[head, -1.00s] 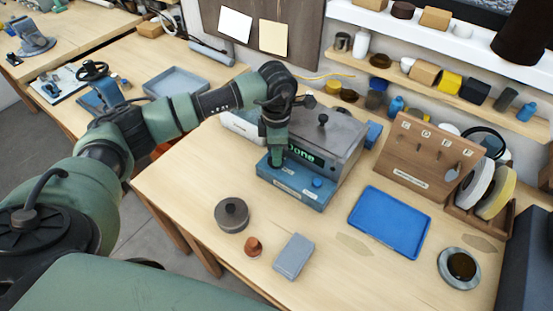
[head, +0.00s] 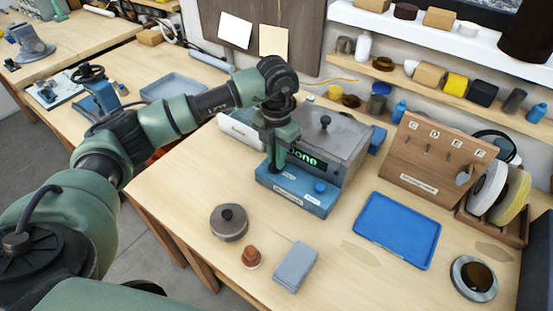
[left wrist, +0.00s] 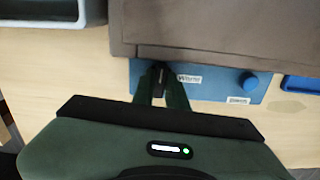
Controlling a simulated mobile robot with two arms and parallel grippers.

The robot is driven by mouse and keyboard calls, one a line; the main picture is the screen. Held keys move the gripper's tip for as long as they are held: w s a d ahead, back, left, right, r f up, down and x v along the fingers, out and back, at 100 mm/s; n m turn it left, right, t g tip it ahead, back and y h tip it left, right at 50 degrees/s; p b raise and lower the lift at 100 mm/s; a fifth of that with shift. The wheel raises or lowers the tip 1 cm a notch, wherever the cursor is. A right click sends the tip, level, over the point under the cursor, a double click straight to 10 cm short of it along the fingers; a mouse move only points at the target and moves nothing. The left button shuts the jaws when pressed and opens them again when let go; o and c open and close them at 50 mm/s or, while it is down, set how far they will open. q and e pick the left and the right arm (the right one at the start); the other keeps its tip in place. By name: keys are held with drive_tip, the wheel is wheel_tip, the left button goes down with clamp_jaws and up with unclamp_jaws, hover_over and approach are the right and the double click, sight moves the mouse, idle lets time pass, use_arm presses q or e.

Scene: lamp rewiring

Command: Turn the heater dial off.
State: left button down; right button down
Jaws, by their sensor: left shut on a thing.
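The heater (head: 335,145) is a grey box with a knobbed lid and a blue front panel (head: 292,194). My left gripper (head: 279,168) points down at the left part of the panel. In the left wrist view its fingers (left wrist: 161,74) are shut on a small dark piece, which looks like the heater dial (left wrist: 161,76). The fingers mostly hide it, so its setting cannot be read. A blue round knob (head: 320,187) sits apart at the panel's right. My right gripper is not in view.
A blue tray (head: 397,230) lies right of the heater. A wooden rack (head: 437,155) with hooks stands at the right.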

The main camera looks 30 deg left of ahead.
use_arm(q)
drive_tip(key=shift+r+n, duration=0.1)
drive_tip(key=shift+n, duration=0.4)
drive_tip(key=c, duration=1.4)
unclamp_jaws()
drive_tip(key=shift+c, duration=0.2)
wheel_tip(320, 180, up, 8)
drive_tip(key=shift+f+b, duration=0.15)
drive_tip(key=shift+b, duration=0.95)
